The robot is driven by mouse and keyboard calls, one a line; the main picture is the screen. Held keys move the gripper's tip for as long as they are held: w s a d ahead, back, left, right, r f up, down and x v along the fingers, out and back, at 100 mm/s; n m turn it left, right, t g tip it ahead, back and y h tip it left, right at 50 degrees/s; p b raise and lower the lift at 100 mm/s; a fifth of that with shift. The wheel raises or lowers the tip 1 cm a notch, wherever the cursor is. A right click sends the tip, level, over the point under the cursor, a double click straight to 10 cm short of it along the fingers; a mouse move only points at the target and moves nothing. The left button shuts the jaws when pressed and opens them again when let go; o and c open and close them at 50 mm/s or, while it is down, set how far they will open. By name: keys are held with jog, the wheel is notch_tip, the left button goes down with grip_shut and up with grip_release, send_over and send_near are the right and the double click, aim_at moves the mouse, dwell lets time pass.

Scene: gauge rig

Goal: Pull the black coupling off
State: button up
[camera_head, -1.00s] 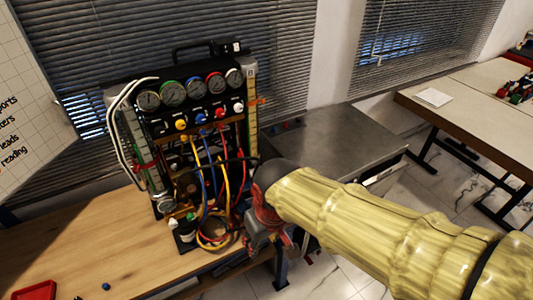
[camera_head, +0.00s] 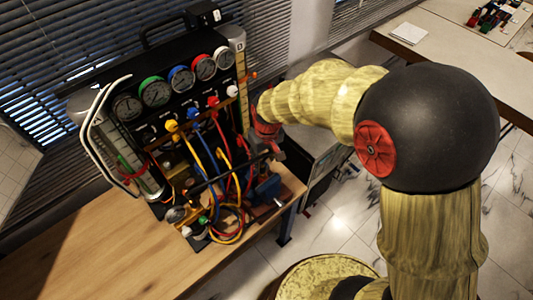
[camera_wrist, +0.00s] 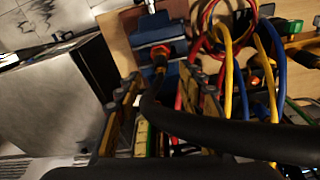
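My gripper (camera_head: 270,148) is low at the right side of the gauge rig (camera_head: 165,115). In the wrist view its two fingers (camera_wrist: 160,108) stand apart, open, with a thick black hose (camera_wrist: 235,132) crossing close in front and bending up between them. The hose also shows in the head view (camera_head: 222,174), running toward my gripper. An orange-red fitting (camera_wrist: 160,57) lies beyond the fingertips, near the hose's bend. I cannot tell which dark part is the black coupling; the hose and gripper hide some of that area.
Yellow, blue and red hoses (camera_head: 205,160) hang close to my gripper. A blue block (camera_head: 268,187) sits at the bench's right edge. The wooden bench (camera_head: 90,245) is clear at front left. A grey cabinet (camera_wrist: 55,95) stands beside the bench.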

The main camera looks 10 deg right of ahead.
aim_at(263, 164)
jog(key=f, duration=0.6)
jog(key=shift+w+a+f, duration=0.2)
jog(key=shift+w+f, duration=0.05)
jog(key=shift+w, duration=0.1)
jog(key=shift+c, duration=0.6)
jog(key=c, duration=0.8)
grip_shut()
